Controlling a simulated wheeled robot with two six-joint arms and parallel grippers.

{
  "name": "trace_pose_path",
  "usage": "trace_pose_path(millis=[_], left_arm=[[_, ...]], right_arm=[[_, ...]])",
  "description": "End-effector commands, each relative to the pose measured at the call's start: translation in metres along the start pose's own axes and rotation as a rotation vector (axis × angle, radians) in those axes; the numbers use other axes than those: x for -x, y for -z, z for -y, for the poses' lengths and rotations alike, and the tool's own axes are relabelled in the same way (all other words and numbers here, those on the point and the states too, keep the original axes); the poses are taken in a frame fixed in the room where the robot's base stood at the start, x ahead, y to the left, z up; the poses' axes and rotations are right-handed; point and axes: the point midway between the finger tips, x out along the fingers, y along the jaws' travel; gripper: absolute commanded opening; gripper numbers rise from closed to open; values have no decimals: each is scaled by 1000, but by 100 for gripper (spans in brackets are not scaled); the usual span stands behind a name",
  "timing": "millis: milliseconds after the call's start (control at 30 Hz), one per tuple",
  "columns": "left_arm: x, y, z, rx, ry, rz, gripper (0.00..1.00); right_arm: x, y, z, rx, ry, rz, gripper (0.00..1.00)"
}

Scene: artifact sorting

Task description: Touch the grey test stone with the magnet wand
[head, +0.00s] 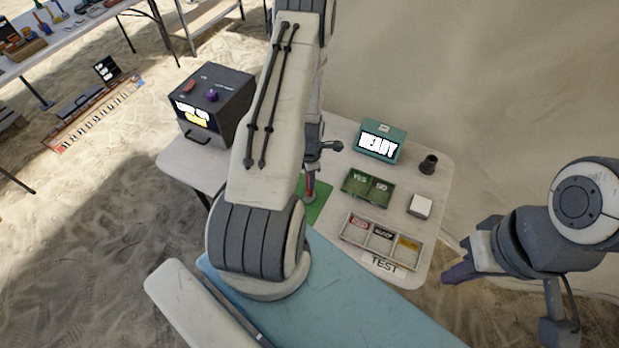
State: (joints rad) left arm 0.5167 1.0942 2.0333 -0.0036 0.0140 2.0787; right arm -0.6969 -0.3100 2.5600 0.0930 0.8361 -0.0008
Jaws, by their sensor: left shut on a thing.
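My left arm crosses the middle of the view, and its gripper (312,172) is partly hidden behind the arm link, low over a green mat (320,211) on the white table. The gripper is shut on a thin red and blue piece, seemingly the magnet wand (310,187), which points down at the mat. I cannot make out the grey test stone; the arm hides part of the mat. Whether the wand's tip touches anything is too small to tell. My right gripper (456,276) is off the table's right edge, apart from everything; its jaw gap does not show clearly.
On the white table (433,225) are a teal box reading READY (380,141), a dark cup (428,164), a green YES/NO tray (367,187), a white block (420,206) and a three-part tray (346,228) by a TEST label. A dark box (232,84) stands left.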

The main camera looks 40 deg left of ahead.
Motion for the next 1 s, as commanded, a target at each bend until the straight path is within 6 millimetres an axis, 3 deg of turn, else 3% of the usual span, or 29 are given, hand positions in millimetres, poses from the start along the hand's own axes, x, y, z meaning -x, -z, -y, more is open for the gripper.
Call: trace_pose_path(millis=[1000], left_arm=[[-9, 0, 0, 0, 0, 0, 0]], right_arm=[[-7, 0, 0, 0, 0, 0, 0]])
